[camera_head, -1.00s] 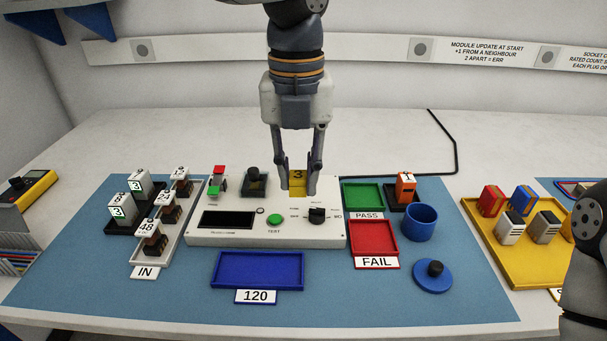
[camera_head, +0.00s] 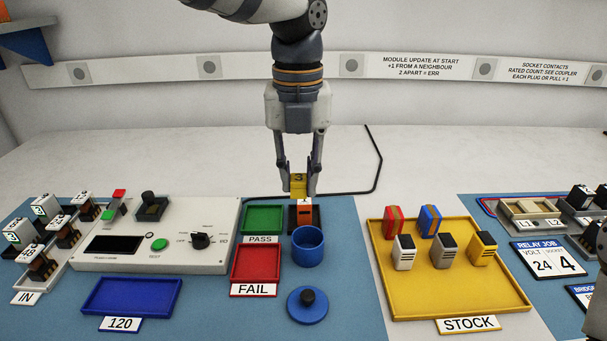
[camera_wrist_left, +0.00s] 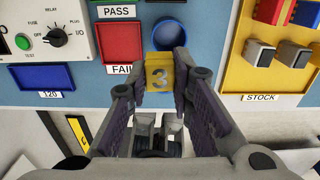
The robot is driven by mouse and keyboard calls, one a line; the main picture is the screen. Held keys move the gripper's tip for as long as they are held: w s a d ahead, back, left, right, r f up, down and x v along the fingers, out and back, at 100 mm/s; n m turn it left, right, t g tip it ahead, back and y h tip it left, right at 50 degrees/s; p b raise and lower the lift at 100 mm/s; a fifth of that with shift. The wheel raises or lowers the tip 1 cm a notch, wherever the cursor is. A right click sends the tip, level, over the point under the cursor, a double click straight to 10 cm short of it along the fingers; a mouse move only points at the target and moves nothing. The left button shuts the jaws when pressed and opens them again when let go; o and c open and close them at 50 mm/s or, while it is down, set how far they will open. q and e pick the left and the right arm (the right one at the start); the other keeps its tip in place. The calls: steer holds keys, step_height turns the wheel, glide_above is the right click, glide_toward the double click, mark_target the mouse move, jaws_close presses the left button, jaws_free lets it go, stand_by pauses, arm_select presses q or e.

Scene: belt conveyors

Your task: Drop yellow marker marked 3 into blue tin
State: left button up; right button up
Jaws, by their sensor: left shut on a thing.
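The yellow marker marked 3 (camera_head: 298,184) is held between the fingertips of my left gripper (camera_head: 299,180), which is shut on it. In the head view it hangs above and behind the orange marker, in line with the blue tin. The blue tin (camera_head: 308,248) stands open on the blue mat, right of the PASS and FAIL trays. It also shows in the left wrist view (camera_wrist_left: 170,35), just beyond the marker.
A blue lid with a black knob (camera_head: 307,306) lies in front of the tin. The green PASS tray (camera_head: 264,218) and red FAIL tray (camera_head: 256,264) are to its left. An orange marker (camera_head: 304,207) stands behind it. The yellow STOCK tray (camera_head: 450,304) is to the right.

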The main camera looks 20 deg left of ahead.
mark_target(296, 198)
arm_select(q)
steer(key=f, duration=0.4)
steer(key=shift+s+a+f, duration=0.1)
steer(key=shift+a+f, duration=0.1)
steer(key=shift+f, duration=0.75)
steer(key=o, duration=0.8)
steer(key=shift+d, duration=0.1)
steer(key=shift+o, duration=0.2)
steer(key=shift+r, duration=0.1)
step_height(296, 198, up, 12)
steer(key=shift+f, duration=0.1)
